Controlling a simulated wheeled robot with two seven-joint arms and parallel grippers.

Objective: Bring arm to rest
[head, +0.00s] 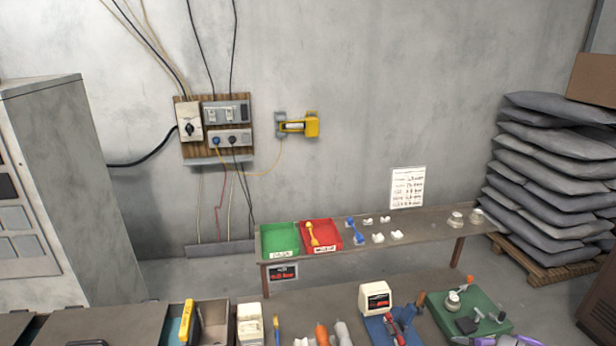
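Neither of my grippers shows in the head view, and no arm of mine can be made out. On the narrow bench (420,232) by the wall, a green tray (281,238) and a red tray (331,240) stand side by side. A yellow dumbbell-shaped piece (312,234) lies in the red tray. A blue piece of similar shape (355,231) lies just right of it. Small white parts (378,238) lie further right. Two pale round spool-like pieces (455,219) stand near the bench's right end; their material is unclear.
The near worktable (310,294) carries an open box (214,318), a white-and-black device (375,298), a blue fixture (400,325) and a green board (480,315) with parts. Stacked grey sacks (550,160) stand at right, a grey cabinet (50,190) at left. The bench's middle right is mostly clear.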

